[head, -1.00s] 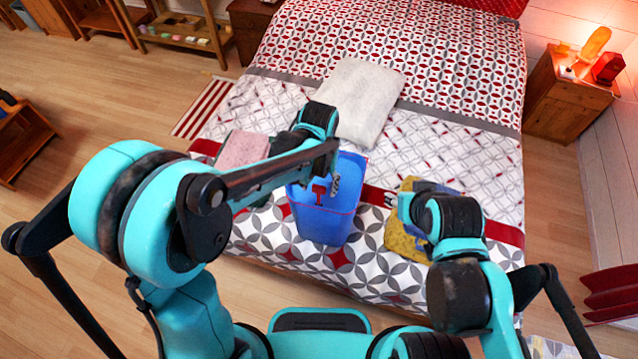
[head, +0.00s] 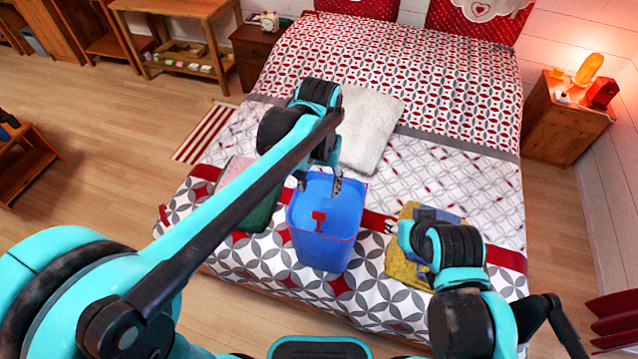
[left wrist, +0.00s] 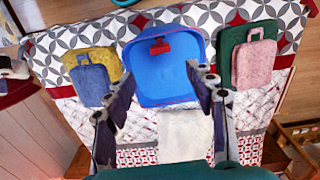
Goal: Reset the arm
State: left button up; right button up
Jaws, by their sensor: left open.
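My left gripper (head: 320,184) is open and empty above the far rim of the blue bin (head: 318,250), which stands on the bed. In the left wrist view, the two fingers of my left gripper (left wrist: 160,80) are spread apart with the blue bin (left wrist: 165,85) beyond them. My left arm reaches in from the lower left across the bed. My right arm is bent at the right, over the yellow cloth (head: 398,266). The fingers of my right gripper are mostly hidden behind its own arm, so their opening cannot be judged.
A red piece (head: 318,221) shows on the bin. A pink cloth (head: 236,176) on a dark green one (head: 262,212) lies left of it. A pale folded blanket (head: 370,125) lies behind. A nightstand (head: 548,130) with a glowing lamp stands at right.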

dwell(0.4)
pick_arm(q)
jog(key=s+a+f+n+t+b, duration=0.1)
jog(key=s+a+f+t+b, duration=0.2)
jog(key=s+a+f+b, duration=0.2)
jog(key=s+a+f+n+t+b, duration=0.1)
jog(key=s+a+f+t+b, duration=0.3)
jog(key=a, duration=0.8)
notch_tip(320, 180, down, 2)
jog(key=shift+s+f+n+b, duration=0.1)
jog(key=shift+s+n+b, duration=0.3)
jog(key=shift+s+b, duration=0.25)
dwell(0.7)
